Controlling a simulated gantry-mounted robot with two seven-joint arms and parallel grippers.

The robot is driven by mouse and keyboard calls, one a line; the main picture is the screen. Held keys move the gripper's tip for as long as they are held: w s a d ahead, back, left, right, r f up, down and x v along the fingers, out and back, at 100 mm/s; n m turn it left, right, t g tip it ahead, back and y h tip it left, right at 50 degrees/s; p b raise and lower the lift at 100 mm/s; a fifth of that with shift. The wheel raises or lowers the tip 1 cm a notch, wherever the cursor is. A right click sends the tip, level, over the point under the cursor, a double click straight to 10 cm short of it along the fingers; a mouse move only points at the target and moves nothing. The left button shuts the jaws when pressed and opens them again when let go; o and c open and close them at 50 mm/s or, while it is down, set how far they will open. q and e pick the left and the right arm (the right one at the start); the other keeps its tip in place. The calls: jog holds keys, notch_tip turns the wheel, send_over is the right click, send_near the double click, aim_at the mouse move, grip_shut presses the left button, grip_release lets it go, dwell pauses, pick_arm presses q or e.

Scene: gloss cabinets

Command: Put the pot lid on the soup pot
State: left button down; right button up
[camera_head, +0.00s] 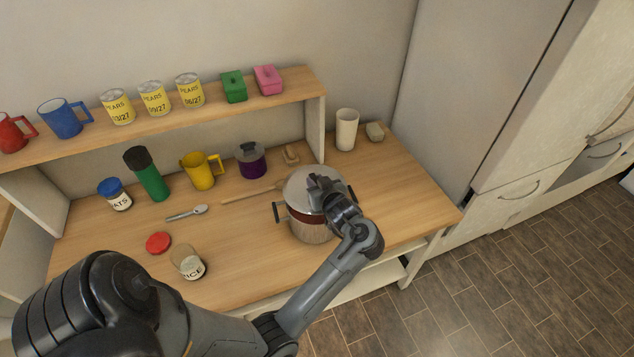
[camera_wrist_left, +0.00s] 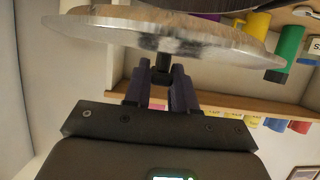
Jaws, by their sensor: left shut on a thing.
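The soup pot (camera_head: 311,232) is a steel pot with dark side handles, standing at the right front of the wooden counter. The grey metal pot lid (camera_head: 299,184) is over the pot's top. A band of reddish-brown soup shows below the lid's near edge, so the lid does not cover the front of the opening. My left gripper (camera_head: 323,184) is above the lid and shut on its knob. The left wrist view shows the fingers (camera_wrist_left: 160,88) at the dark knob under the lid's disc (camera_wrist_left: 165,32). My right gripper is not in view.
A white cup (camera_head: 346,129) stands at the back right. A rice jar (camera_head: 188,263) and red lid (camera_head: 158,242) lie left. The counter right of the pot is clear.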

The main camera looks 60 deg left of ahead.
pick_arm(q)
jog(key=shift+f+b, duration=0.85)
jog(key=shift+f, duration=0.75)
jog(key=shift+f+b, duration=0.3)
jog(key=shift+f, duration=0.3)
jog(key=shift+f+b, duration=0.35)
jog(key=shift+f, duration=0.4)
jog(key=c, duration=0.8)
grip_release()
jog(key=shift+c, duration=0.2)
